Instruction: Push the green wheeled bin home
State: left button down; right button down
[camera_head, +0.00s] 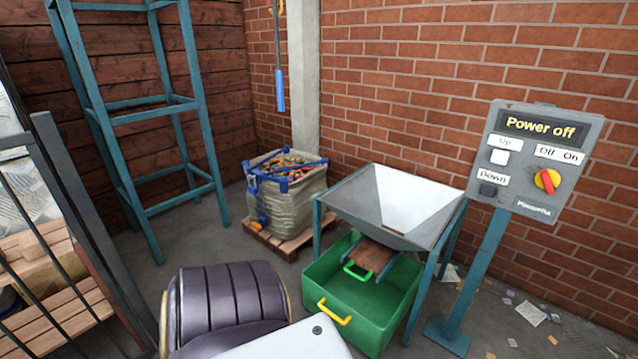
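The green wheeled bin (376,311) is an open box on the floor, partly under the metal hopper (391,204). It has a yellow handle (334,311) on its near side and a green handle (357,270) further back. The hopper's wooden chute (374,257) reaches down over the bin's opening. The bin's wheels are not visible. Neither of my grippers shows in the head view.
A control post (529,160) reading "Power off" stands right of the hopper. A filled bulk bag (288,200) sits on a pallet behind. A teal frame (146,110) and dark bars (92,235) stand left. Scraps (531,313) litter the floor at right.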

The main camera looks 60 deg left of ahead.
aim_at(368, 314)
jog(key=u, duration=2)
